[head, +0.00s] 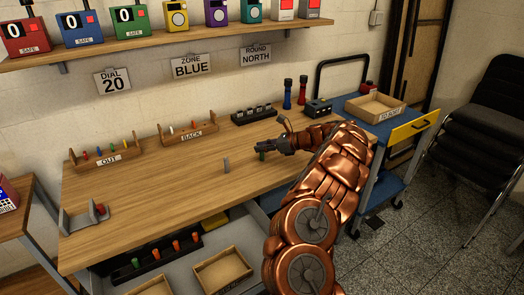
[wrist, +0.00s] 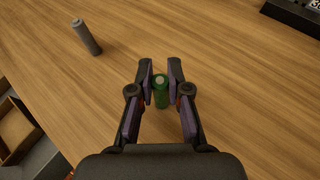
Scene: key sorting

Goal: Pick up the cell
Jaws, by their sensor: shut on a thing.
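In the wrist view a small green cylinder with a pale top, which looks like a cell (wrist: 161,94), sits between the two fingers of my gripper (wrist: 160,80). The fingers are shut on its sides. In the head view my gripper (head: 266,149) is low over the wooden workbench, and the green cell is hard to make out there. I cannot tell whether it touches the bench. A grey cylinder (wrist: 87,37) stands apart on the bench, up and left of my gripper in the wrist view; it also shows in the head view (head: 226,165).
The workbench (head: 150,195) is clear around the grey cylinder. Racks marked OUT (head: 107,158) and BACK (head: 188,135) stand along its back. A grey holder (head: 84,217) is at the left end. A blue cart (head: 365,112) with a wooden tray (head: 376,106) stands to the right.

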